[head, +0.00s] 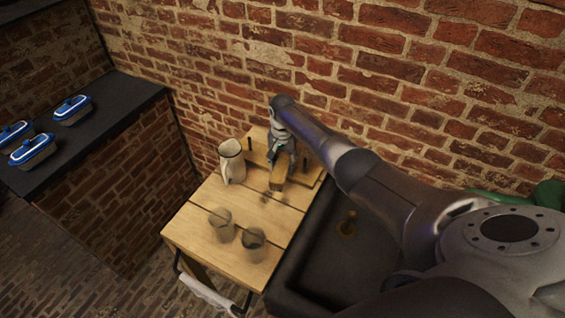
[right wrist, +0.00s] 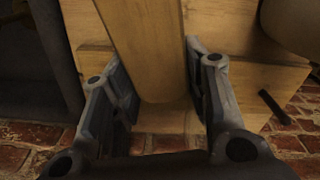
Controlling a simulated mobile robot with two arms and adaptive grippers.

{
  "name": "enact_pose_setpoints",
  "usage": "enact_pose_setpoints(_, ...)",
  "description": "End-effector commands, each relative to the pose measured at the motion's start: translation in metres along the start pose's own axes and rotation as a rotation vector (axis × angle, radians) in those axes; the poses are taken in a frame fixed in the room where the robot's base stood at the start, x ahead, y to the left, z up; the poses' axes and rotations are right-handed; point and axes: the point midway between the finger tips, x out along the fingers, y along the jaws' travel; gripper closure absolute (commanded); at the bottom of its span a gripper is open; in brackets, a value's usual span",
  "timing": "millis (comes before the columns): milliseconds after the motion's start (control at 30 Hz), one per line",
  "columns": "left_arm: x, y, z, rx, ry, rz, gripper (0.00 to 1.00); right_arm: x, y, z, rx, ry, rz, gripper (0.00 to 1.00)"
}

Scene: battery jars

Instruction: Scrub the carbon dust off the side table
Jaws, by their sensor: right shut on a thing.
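The wooden side table (head: 188,226) stands against the brick wall, with slatted boards on top. My right gripper (head: 281,158) is over its far part and points down. It is shut on a wooden brush-like tool (head: 278,176), whose pale handle (right wrist: 150,50) runs between the fingers (right wrist: 163,92) in the right wrist view. The tool's lower end is near the tabletop; I cannot tell if it touches. Small dark smudges (head: 264,199) that look like dust lie just in front of it. My left gripper is not in view.
A white jug (head: 231,162) stands left of the gripper. A dark sink (head: 325,262) adjoins on the right. Blue-lidded containers (head: 73,110) sit on the dark left counter (head: 130,92). A white cloth (head: 205,293) hangs in front.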

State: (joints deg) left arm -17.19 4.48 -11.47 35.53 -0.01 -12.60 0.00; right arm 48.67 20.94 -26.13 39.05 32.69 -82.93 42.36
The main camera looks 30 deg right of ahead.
Motion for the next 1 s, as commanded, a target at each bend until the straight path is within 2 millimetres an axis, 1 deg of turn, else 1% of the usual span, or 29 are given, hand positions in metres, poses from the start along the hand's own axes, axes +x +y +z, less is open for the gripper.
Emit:
enact_pose_setpoints(33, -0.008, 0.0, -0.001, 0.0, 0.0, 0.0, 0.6, -0.008, -0.001, 0.001, 0.0, -0.002, 0.0, 0.96)
enact_pose_setpoints(67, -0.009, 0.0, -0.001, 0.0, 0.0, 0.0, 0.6, -0.008, 0.0, 0.001, 0.0, -0.002, 0.0, 0.96)
enact_pose_setpoints(300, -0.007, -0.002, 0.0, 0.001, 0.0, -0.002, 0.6, -0.006, 0.0, 0.002, 0.0, -0.004, 0.001, 0.96)
enact_pose_setpoints(433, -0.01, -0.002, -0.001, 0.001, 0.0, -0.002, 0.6, -0.008, -0.001, 0.002, 0.0, -0.005, 0.0, 0.96)
enact_pose_setpoints(667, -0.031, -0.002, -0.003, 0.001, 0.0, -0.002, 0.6, -0.028, -0.001, 0.002, 0.001, -0.006, 0.0, 0.96)
enact_pose_setpoints(800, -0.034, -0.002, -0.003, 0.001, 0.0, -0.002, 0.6, -0.036, 0.0, 0.002, 0.0, -0.005, 0.0, 0.96)
enact_pose_setpoints(1000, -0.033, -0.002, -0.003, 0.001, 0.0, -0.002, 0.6, -0.035, 0.0, 0.002, 0.001, -0.006, 0.001, 0.96)
